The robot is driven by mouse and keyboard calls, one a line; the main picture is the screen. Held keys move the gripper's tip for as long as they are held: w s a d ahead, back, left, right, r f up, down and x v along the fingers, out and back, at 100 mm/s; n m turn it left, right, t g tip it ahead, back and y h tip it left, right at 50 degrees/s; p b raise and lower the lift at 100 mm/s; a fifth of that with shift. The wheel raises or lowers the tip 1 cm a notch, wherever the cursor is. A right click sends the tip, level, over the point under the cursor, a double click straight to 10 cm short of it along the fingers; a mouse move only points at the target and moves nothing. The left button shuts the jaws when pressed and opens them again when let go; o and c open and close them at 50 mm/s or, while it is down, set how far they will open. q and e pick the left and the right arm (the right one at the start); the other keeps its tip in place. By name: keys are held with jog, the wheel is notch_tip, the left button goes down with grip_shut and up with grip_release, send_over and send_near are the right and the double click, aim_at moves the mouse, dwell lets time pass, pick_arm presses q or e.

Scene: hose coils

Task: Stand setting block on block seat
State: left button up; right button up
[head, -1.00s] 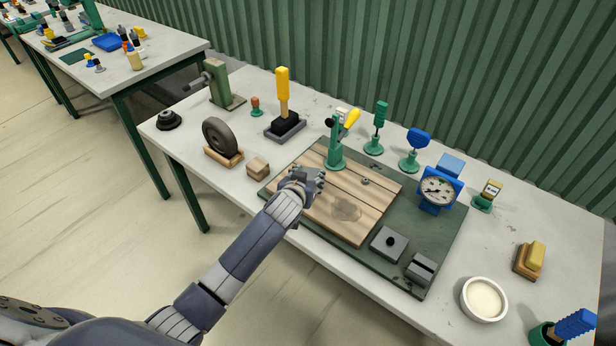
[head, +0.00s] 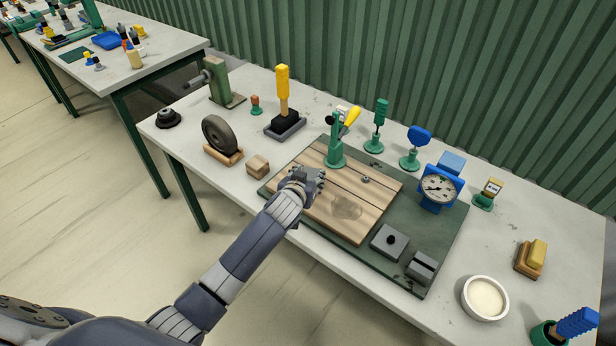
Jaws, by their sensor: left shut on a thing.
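My left gripper (head: 308,180) is low over the left part of the wooden board (head: 338,220). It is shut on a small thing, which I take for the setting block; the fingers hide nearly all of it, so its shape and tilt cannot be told. On the green mat (head: 442,232), right of the board, are a grey square block with a dark round spot (head: 389,243) and a grey slotted block (head: 422,267). I cannot tell for sure which is the block seat. Both are apart from my gripper. My right gripper is not in view.
A green clamp with a yellow handle (head: 336,150) stands at the board's far edge. A blue dial gauge (head: 438,190) stands at the mat's right. A wooden block (head: 257,166) and a wheel on a wooden stand (head: 219,135) are to the left. A white bowl (head: 485,298) is at front right.

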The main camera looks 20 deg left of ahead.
pick_arm(q)
jog(key=shift+f, duration=0.1)
dwell(0.3)
jog(key=o, duration=1.5)
jog(key=shift+f, duration=0.15)
jog(key=shift+s, duration=0.1)
